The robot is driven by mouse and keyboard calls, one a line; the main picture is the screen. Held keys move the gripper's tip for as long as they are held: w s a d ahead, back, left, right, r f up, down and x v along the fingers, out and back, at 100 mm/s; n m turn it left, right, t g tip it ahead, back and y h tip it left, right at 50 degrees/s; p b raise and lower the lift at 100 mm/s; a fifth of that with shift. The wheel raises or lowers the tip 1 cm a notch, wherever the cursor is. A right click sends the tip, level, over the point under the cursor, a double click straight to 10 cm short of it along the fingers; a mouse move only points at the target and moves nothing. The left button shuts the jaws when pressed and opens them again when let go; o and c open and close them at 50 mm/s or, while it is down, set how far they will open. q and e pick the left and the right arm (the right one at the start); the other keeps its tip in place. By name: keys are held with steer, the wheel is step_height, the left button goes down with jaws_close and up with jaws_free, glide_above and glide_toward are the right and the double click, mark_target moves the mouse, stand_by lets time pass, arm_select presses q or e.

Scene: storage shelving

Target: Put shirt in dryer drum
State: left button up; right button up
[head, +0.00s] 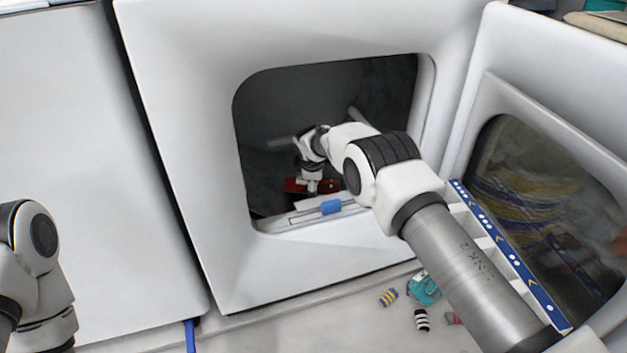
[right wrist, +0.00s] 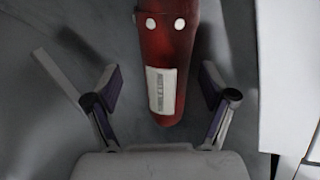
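The dryer's square front opening (head: 424,110) shows a dark drum (head: 330,85) behind it. My right arm reaches through the opening, and its gripper (right wrist: 160,90) is inside the drum. In the right wrist view its two fingers are spread wide with nothing held between them. A dark red object (right wrist: 168,55) with two white dots and a white label lies beyond the fingers; red also shows low in the opening in the head view (head: 294,186). I cannot tell a shirt for certain. My left arm shows at the lower left; its gripper is out of view.
A white item with a blue patch (head: 331,207) is at the opening's lower edge. Small striped items (head: 388,297) and a teal item (head: 424,290) lie on the floor in front.

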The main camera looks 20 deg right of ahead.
steer(key=shift+r, duration=0.35)
steer(key=p+v, duration=0.6)
steer(key=v, duration=0.6)
steer(key=shift+r, duration=0.2)
